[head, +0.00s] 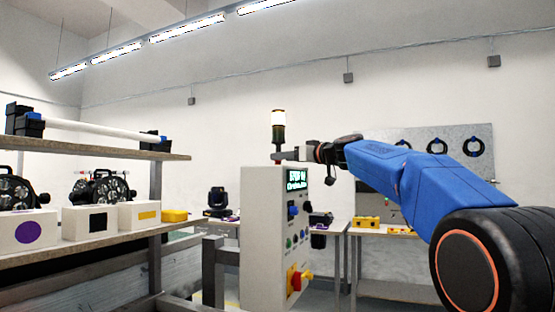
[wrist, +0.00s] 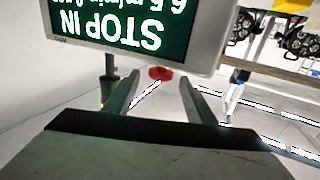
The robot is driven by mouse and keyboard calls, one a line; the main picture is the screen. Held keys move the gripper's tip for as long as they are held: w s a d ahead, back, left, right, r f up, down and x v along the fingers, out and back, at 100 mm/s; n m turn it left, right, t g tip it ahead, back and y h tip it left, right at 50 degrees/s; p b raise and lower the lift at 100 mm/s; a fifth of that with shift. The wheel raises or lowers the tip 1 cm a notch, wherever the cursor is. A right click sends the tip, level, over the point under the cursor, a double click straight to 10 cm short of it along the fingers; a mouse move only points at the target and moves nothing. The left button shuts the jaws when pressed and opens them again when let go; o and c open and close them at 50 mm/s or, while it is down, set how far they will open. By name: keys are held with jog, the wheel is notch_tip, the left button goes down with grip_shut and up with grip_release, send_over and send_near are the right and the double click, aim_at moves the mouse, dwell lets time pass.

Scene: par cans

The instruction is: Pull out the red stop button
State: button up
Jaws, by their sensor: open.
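A pale control cabinet (head: 262,230) stands in the middle of the head view. Low on its front is a red knob (head: 296,281) with yellow around it, which looks like the stop button; whether it is pressed in is too small to tell. My gripper (head: 281,155) is at the cabinet's top, well above that knob. In the wrist view, my gripper (wrist: 160,92) is open, with nothing seen held between its fingers. A small red rounded thing (wrist: 160,73) shows beyond the fingers, by the screen's edge; I cannot tell what it is.
The cabinet's lit screen (wrist: 125,25) appears upside down, close to my fingers, and reads "STOP IN". A signal lamp (head: 278,118) rises above the cabinet. A shelf (head: 100,245) with lamps and boxes stands left. Benches (head: 385,231) stand behind.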

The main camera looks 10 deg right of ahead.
aim_at(277, 162)
jog(key=shift+x, duration=2)
